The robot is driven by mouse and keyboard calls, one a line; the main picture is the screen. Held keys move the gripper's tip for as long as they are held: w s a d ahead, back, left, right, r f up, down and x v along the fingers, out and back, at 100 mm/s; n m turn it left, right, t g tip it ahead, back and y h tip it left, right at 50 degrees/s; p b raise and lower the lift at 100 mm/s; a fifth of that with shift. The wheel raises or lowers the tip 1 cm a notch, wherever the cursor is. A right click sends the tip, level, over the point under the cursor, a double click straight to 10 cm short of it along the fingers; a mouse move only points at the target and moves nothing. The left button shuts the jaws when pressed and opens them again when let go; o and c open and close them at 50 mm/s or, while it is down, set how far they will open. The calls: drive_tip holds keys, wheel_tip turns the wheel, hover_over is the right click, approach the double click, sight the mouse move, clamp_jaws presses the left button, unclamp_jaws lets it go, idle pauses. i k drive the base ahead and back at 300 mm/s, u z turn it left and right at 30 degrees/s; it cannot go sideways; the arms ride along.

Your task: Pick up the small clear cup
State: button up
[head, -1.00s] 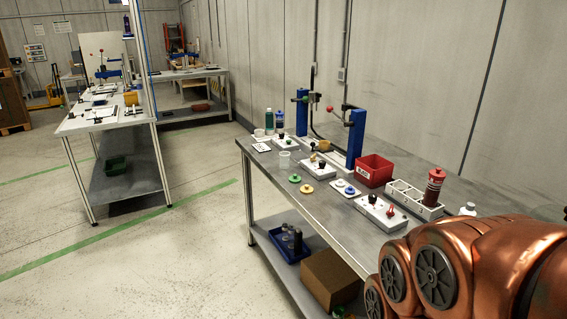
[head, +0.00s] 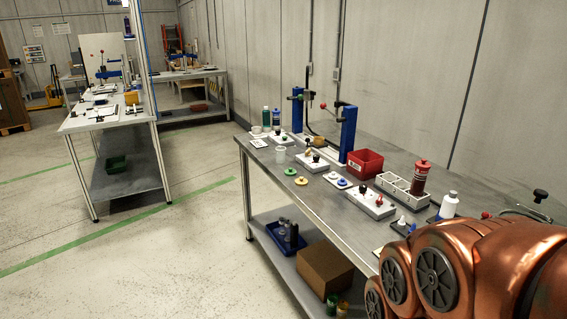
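The small clear cup (head: 281,154) stands on the grey workbench (head: 262,171), near its left end. It sits in front of a white fixture block and left of the green and yellow discs. My copper-coloured arm fills the lower right corner of the head view. My gripper is not in view, so its state is hidden.
On the bench stand a blue-posted press (head: 347,133), a red bin (head: 365,163), a red bottle (head: 420,177), a white bottle (head: 448,205) and several white fixture blocks. A green disc (head: 290,171) and a yellow disc (head: 301,181) lie near the front edge. The floor left of the bench is clear.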

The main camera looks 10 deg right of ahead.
sight(281, 151)
drive_tip(key=u, duration=1.3)
drive_tip(key=i, duration=1.45)
drive_tip(key=z, duration=0.55)
drive_tip(key=i, duration=1.05)
drive_tip(key=z, duration=1.15)
drive_tip(key=i, duration=0.6)
drive_tip(key=u, duration=0.05)
